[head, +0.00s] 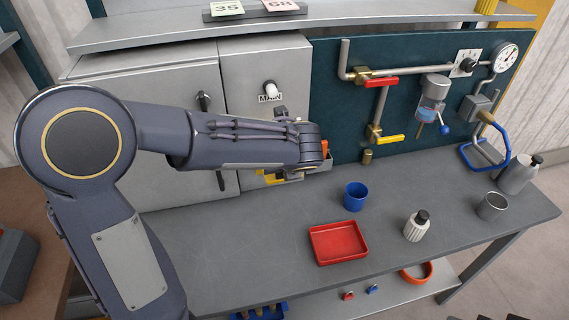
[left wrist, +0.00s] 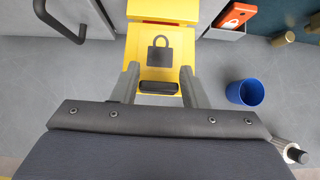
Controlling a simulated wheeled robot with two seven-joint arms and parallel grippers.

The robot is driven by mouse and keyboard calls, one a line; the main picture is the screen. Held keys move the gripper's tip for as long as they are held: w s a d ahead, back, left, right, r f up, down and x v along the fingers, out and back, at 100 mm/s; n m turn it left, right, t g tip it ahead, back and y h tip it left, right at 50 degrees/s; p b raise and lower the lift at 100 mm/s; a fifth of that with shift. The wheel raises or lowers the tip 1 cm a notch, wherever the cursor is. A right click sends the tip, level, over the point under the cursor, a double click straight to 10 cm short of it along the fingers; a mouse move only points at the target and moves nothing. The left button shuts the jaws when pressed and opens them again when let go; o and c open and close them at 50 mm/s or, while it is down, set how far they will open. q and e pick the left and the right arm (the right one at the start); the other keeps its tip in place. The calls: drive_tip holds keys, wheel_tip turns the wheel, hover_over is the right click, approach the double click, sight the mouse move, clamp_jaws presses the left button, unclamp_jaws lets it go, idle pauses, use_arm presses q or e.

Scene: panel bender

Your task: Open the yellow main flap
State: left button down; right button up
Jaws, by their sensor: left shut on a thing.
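The yellow main flap (left wrist: 160,52) carries a black padlock symbol and a dark handle bar (left wrist: 158,87) at its near edge. My left gripper (left wrist: 159,72) has one finger on each side of the flap's near part and is shut on it. In the head view, my left arm reaches across to the cabinet, and my left gripper (head: 300,168) hides most of the yellow flap (head: 270,178). How far the flap is tilted cannot be told.
A grey cabinet with a MAIN label (head: 270,98) stands behind my arm. An orange-red tag (left wrist: 235,15) sits in a grey holder right of the flap.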

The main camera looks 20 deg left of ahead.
use_arm(q)
drive_tip(key=shift+w+a+r, duration=0.15)
drive_tip(key=shift+w+a, duration=0.05)
idle(0.3)
drive_tip(key=c, duration=1.3)
unclamp_jaws()
drive_tip(key=o, duration=0.5)
drive_tip(key=shift+w+a, duration=0.1)
drive_tip(key=shift+w, duration=0.1)
drive_tip(key=shift+c, duration=0.2)
drive_tip(key=shift+s, duration=0.15)
drive_tip(key=v, duration=0.7)
drive_tip(key=shift+d+r+b, duration=0.2)
drive_tip(key=shift+r+b, duration=0.1)
drive_tip(key=shift+b, duration=0.05)
drive_tip(key=shift+s, duration=0.1)
